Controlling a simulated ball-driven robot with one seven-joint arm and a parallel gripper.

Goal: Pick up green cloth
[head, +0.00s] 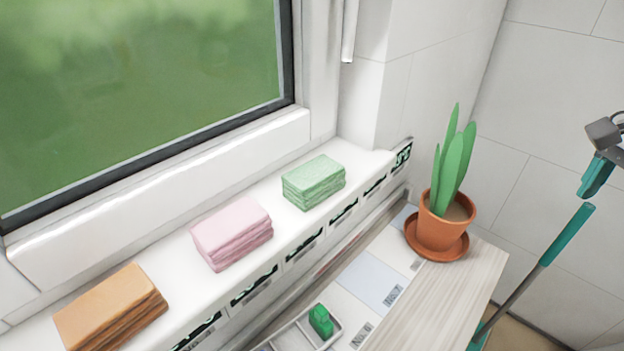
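The green cloth (314,182) is a folded, stacked light-green block. It lies on the white window sill (345,215), towards the sill's right end. A folded pink cloth (231,234) lies to its left, with a clear gap between them. A folded orange-brown cloth (111,309) lies further left, near the bottom left corner. Nothing covers the green cloth. My gripper does not show in the head view.
A potted plant (438,232) stands on a wooden surface (455,290) below right of the sill. A light tray (293,338) with a small green item (320,320) sits at the bottom. A teal-and-grey pole (545,262) is at right. The window (140,85) rises behind the sill.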

